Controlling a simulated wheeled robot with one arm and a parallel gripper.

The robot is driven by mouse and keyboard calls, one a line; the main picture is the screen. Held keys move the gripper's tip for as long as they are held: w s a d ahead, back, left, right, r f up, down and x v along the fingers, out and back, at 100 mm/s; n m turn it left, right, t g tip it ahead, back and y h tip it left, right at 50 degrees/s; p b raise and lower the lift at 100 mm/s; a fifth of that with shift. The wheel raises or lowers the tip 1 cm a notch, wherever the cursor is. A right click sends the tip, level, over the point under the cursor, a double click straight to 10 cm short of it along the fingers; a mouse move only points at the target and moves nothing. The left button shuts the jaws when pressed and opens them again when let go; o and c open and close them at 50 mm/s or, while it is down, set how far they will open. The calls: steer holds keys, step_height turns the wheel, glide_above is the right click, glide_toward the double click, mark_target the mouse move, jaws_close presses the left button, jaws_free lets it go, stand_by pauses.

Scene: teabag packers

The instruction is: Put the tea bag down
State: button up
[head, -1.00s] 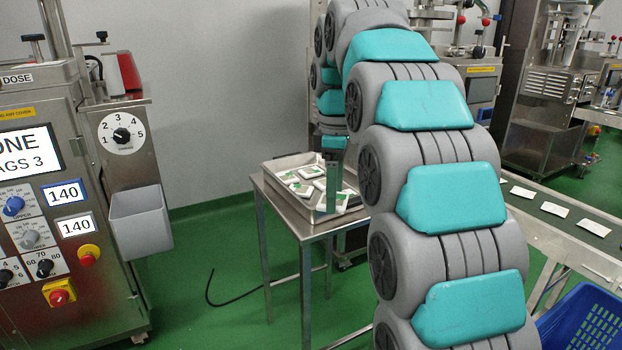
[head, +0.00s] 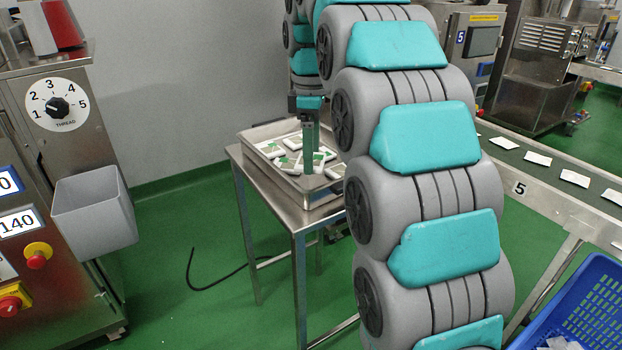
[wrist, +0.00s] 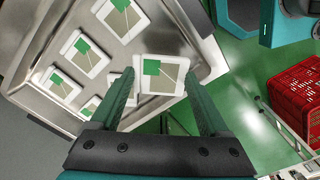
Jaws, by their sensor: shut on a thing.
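A white tea bag with a green tag (wrist: 172,76) sits between the fingertips of my gripper (wrist: 158,80) in the wrist view. My gripper is shut on it, over the tray's edge area. In the head view my gripper (head: 309,158) points down over the right part of the metal tray (head: 268,172). Several other tea bags with green tags lie in the tray, one of them at the top of the wrist view (wrist: 120,14). I cannot tell whether the held bag touches the tray or the bags below.
The tray stands on a small steel table (head: 297,222). A conveyor with spaced white packets (head: 537,158) runs at the right, with a blue crate (head: 575,310) in front. A machine with a grey bin (head: 95,215) stands left. A red crate (wrist: 300,90) shows in the wrist view.

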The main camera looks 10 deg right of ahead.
mark_target(312, 187)
steer(key=shift+f, duration=2.6)
steer(key=shift+f, duration=0.1)
steer(key=o, duration=1.3)
steer(key=shift+c, duration=0.2)
